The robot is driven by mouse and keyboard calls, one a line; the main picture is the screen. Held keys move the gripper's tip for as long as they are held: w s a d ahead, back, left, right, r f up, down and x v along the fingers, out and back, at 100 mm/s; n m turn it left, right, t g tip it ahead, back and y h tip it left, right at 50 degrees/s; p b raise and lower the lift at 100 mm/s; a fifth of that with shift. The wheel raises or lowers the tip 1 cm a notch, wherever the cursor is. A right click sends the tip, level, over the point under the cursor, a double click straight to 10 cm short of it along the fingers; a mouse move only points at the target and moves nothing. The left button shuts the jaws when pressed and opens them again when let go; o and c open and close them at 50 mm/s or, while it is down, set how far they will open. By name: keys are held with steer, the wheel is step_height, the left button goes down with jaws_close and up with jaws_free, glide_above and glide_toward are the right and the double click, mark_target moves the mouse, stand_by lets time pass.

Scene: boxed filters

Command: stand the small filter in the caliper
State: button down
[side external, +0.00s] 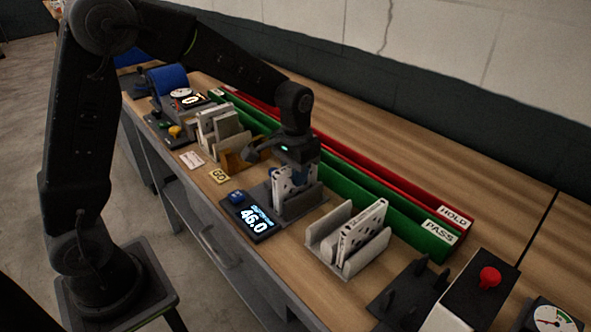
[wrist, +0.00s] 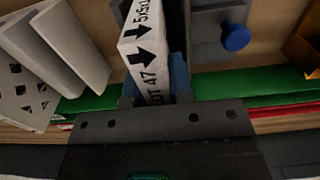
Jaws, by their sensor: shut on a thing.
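My gripper (side external: 297,172) is shut on a small white filter (side external: 281,191), with the blue fingers at its sides. The filter is upright, low in the grey caliper (side external: 313,194); I cannot tell whether its bottom edge touches the caliper base. The caliper's display (side external: 256,221) reads 46.0.
A light-grey rack (side external: 322,238) holding another white filter (side external: 362,228) stands to the right. Another rack with pale boxes (side external: 220,125) is at the left. Long green PASS (side external: 400,226) and red HOLD (side external: 420,198) trays run behind. A red-button box (side external: 470,300) stands front right.

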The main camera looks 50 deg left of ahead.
steer(key=c, duration=0.9)
jaws_free()
